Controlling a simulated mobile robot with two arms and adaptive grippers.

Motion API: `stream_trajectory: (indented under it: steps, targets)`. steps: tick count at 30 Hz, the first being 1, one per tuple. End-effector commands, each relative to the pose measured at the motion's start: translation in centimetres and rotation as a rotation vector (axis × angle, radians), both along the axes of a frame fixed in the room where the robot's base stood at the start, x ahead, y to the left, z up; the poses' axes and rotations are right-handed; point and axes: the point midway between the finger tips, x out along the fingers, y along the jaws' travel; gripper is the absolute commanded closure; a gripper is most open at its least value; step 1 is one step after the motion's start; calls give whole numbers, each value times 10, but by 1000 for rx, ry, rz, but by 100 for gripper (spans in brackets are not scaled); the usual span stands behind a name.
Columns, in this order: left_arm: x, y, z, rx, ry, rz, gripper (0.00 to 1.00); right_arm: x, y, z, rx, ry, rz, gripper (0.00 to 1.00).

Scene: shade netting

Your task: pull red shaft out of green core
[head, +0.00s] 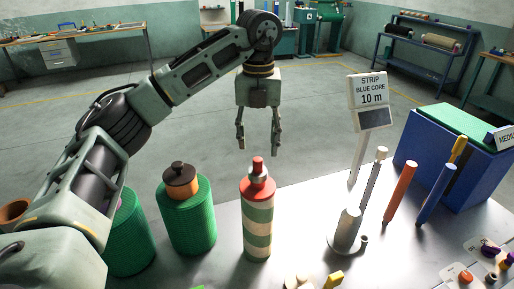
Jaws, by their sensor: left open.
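A green-and-cream striped cylinder (257,231) stands upright on the table near the middle. A red shaft end (257,165) with a grey collar sticks up from its red top; the rest of the shaft is hidden inside. My left gripper (258,148) hangs pointing down, its two fingers spread and empty. In the picture its fingertips are just above the shaft end and appear apart from it; the depth between them is hard to tell. My right gripper is not in view.
A green mesh roll (190,222) with a brown cap stands left, another (128,240) partly behind my arm. A sign (367,95) reads "STRIP BLUE CORE 10 m". Right are a grey stand (347,232), an orange rod (400,190), a blue rod (436,194) and a blue box (440,160).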

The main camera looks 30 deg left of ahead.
Motion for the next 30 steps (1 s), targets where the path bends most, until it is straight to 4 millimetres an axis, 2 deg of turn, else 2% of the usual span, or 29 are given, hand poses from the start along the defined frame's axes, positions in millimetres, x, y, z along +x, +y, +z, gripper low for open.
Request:
stream_trajectory:
  steps: [9, 15, 23, 30]
  targets:
    - [-2, 0, -18, 1, 0, 649, 52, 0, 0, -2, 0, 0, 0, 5]
    - [-3, 1, -25, 2, -3, 933, 52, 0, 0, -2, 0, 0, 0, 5]
    - [-4, 1, -35, 2, -1, 1034, 52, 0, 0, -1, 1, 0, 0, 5]
    - [-4, 1, -69, 4, 0, 1032, 52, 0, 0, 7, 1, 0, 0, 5]
